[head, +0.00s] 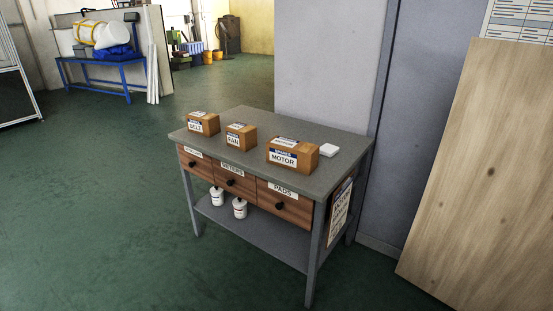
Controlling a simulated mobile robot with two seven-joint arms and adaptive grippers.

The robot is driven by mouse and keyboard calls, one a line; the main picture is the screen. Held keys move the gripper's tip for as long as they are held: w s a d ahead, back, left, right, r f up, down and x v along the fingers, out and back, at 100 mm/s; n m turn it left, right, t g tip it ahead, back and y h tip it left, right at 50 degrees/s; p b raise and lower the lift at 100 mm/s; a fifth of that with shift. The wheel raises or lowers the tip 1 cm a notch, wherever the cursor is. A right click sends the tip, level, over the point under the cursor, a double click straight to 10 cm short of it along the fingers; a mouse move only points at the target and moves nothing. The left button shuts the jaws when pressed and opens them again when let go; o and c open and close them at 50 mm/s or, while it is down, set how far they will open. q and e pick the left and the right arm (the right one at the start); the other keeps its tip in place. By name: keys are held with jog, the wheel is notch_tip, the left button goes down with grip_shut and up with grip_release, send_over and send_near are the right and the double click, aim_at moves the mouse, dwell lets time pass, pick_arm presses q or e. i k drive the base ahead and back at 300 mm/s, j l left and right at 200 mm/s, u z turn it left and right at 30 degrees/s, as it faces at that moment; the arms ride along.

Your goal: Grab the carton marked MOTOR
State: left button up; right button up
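The carton marked MOTOR (306,158) is a brown box with a white and blue label on its front. It sits on the right part of the grey tabletop (228,157) of a small workbench. The three cartons stand apart from each other. Neither of my grippers shows in the head view.
A wooden board (485,180) leans at the right. Green floor (100,220) is clear at left.

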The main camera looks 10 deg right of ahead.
aim_at(288, 153)
jog(key=i+z, duration=0.1)
jog(key=z, duration=0.35)
jog(key=i+j+z, duration=0.1)
jog(key=z, duration=0.35)
jog(key=j+z, duration=0.2)
jog(key=z, duration=0.25)
jog(key=i+j+z, duration=0.2)
jog(key=j+z, duration=0.15)
jog(key=j, duration=0.25)
jog(key=i+j+z, duration=0.2)
jog(key=k+j, duration=0.1)
